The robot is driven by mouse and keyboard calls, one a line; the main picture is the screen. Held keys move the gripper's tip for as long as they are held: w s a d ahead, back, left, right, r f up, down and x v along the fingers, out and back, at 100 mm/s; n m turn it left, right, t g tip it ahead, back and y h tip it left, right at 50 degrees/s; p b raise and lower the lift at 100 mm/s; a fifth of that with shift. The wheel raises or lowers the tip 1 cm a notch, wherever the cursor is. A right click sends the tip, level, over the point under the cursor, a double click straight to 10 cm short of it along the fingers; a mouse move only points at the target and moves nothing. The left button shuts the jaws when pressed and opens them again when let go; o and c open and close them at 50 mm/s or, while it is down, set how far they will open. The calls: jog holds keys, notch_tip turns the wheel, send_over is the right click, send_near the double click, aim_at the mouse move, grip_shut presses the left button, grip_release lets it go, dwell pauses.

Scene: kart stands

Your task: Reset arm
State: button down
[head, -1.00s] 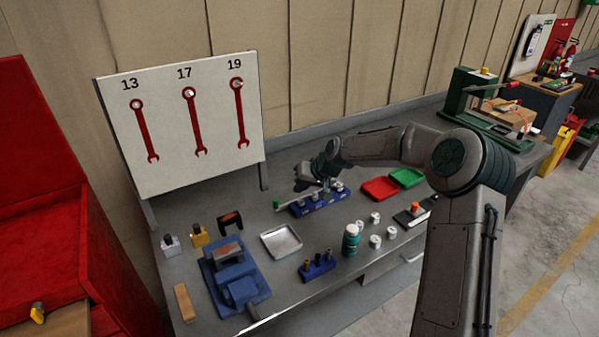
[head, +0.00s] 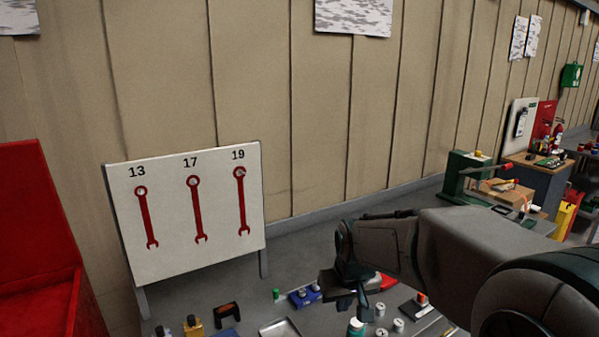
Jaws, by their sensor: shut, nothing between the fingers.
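My arm reaches in from the lower right in the head view. My gripper (head: 357,307) hangs at its end, pointing down over the workbench (head: 190,286). It is shut and holds nothing. In the picture it lies in front of a teal-and-white bottle (head: 355,327) and right of a blue block (head: 305,297) with pale round pieces. I cannot tell its exact height above the bench.
A white board (head: 188,215) with red wrenches marked 13, 17 and 19 stands at the back left. A red cabinet (head: 35,250) is at far left. White round pieces (head: 398,325) sit right of my gripper. A green machine (head: 470,178) stands further back.

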jog(key=s+d+r+m, duration=0.1)
jog(key=s+d, duration=0.2)
jog(key=s, duration=0.6)
jog(key=s+d+r+m, duration=0.1)
jog(key=s+d, duration=0.2)
jog(key=s, duration=0.7)
jog(key=shift+h, duration=0.3)
